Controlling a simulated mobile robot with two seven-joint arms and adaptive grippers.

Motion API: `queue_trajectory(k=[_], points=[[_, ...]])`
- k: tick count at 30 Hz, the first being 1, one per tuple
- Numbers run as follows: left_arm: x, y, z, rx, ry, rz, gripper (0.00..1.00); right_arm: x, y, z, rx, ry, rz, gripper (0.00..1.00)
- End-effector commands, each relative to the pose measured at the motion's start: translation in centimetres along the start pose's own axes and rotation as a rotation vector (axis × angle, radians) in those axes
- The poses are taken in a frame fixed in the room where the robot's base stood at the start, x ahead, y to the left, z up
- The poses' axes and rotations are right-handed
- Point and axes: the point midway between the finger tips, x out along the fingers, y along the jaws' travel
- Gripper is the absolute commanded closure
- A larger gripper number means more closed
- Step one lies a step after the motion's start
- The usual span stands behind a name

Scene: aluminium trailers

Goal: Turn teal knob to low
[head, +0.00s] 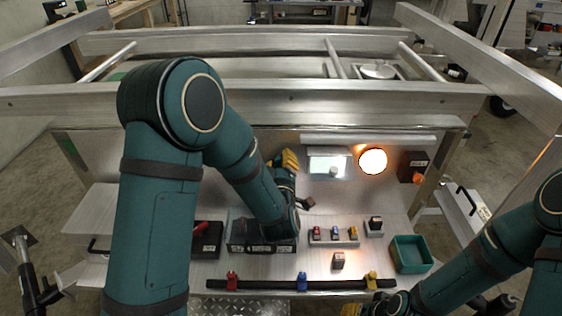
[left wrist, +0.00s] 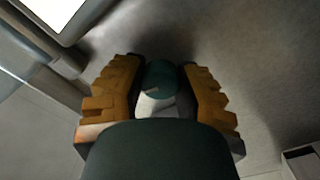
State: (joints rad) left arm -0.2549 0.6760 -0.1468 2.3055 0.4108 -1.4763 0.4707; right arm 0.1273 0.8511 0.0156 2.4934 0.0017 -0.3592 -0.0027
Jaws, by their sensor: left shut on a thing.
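The teal knob (left wrist: 161,78) is round, with a short pale mark on its face, and sits on a pale grey base (left wrist: 162,104) in the left wrist view. My left gripper (left wrist: 162,88) has its yellow fingers on either side of the knob and is shut on it. In the head view, the left gripper (head: 290,158) is at the back panel, left of the lit screen, and the knob is hidden there. A yellow part of my right gripper (head: 350,310) shows at the bottom edge; its fingers cannot be made out.
Several coloured switches (head: 334,235) and a teal bin (head: 410,254) are on the worktop. A dark rail (head: 335,284) with coloured clips runs along the front.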

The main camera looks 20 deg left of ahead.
Motion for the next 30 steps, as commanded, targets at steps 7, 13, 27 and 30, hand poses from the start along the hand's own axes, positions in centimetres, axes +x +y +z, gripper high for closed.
queue_trajectory(k=[7,13,27,30], points=[[0.27,0.24,-0.49,-0.163,0.015,0.007,1.00,-0.04,-0.02,0.00,0.000,0.000,0.000,0.53],[0.27,0.23,-0.48,-0.240,0.015,0.008,1.00,-0.04,-0.02,0.00,0.000,0.000,0.000,0.53],[0.26,0.22,-0.48,-0.278,0.015,0.008,1.00,-0.04,-0.01,-0.01,0.000,0.000,0.000,0.53],[0.26,0.21,-0.48,-0.277,0.015,0.008,1.00,-0.04,-0.01,0.00,0.000,0.000,0.000,0.53]])
